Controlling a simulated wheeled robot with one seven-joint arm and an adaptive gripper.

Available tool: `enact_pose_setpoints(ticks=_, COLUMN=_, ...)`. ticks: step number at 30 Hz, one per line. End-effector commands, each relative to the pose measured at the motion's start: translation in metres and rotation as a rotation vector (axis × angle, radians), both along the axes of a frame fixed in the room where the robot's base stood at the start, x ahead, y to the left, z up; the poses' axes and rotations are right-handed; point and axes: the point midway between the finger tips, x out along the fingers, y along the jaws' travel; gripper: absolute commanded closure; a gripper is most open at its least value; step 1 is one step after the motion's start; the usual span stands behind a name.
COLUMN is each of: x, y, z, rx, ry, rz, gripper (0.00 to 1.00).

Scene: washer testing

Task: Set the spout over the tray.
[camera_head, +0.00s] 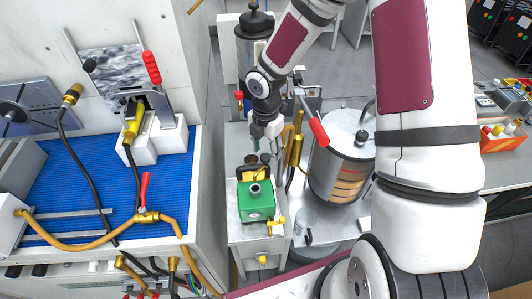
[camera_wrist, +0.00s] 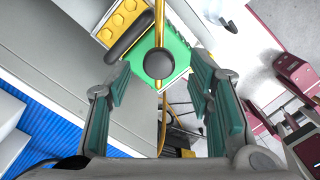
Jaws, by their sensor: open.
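My gripper (camera_head: 267,147) hangs fingers down above the green block (camera_head: 256,205) in the head view. In the wrist view my gripper (camera_wrist: 161,85) is open, with its teal finger pads wide apart. A brass rod with a round black knob (camera_wrist: 158,63) shows between and just beyond the fingertips; neither pad visibly touches it. The green block (camera_wrist: 178,45) lies behind the knob. In the head view brass piping (camera_head: 254,173) and dark knobs sit at the back of the block. I cannot tell for certain which brass part is the spout, or which surface is the tray.
A blue-matted bench (camera_head: 70,190) with hoses and a red-handled clamp (camera_head: 151,68) stands left. A metal cylinder (camera_head: 340,165) stands right of the green block, near an upright brass cylinder (camera_head: 297,150) and a red lever (camera_head: 318,132). These leave little room around my gripper.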

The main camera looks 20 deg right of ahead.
Motion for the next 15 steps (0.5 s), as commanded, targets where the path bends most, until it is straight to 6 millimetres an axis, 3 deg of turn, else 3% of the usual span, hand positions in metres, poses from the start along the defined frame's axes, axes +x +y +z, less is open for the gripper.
enact_pose_setpoints(ticks=9, x=0.001, y=-0.002, z=0.066, rx=-0.002, ry=-0.005, rz=-0.002, gripper=0.53)
enact_pose_setpoints(ticks=15, x=0.0, y=-0.001, z=0.092, rx=-0.002, ry=-0.001, rz=-0.002, gripper=0.53)
